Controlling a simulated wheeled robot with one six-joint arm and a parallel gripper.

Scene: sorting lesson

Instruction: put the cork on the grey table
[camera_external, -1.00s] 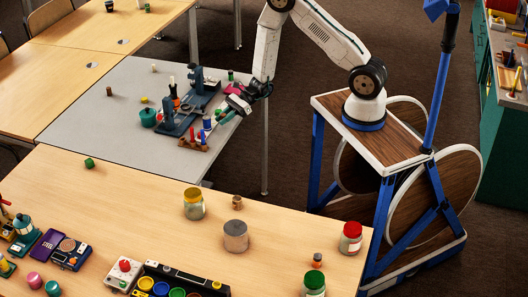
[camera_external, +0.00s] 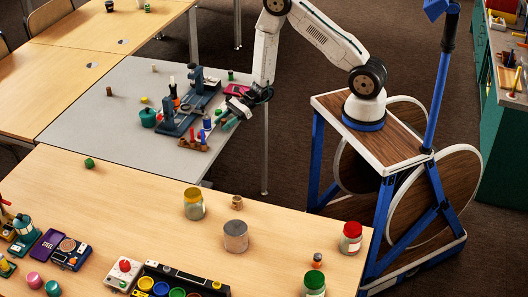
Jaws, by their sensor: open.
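The grey table (camera_external: 90,125) stands in the middle left, its top crowded toward the right side. My gripper (camera_external: 226,121) is open over the right edge of that table, close to the blue stand and the small coloured items; I see nothing held between its fingers. I cannot tell for certain which piece is the cork. A small tan-brown cylinder (camera_external: 237,202) stands on the near wooden table. A brown cylinder (camera_external: 109,91) and a pale tan cylinder (camera_external: 154,68) stand apart on the grey table.
A blue stand (camera_external: 196,100), a teal pot (camera_external: 148,117) and a rack with red pegs (camera_external: 193,142) crowd the grey table's right half. Its near left part is bare. The near wooden table (camera_external: 140,205) holds jars, a tin (camera_external: 235,236) and trays.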

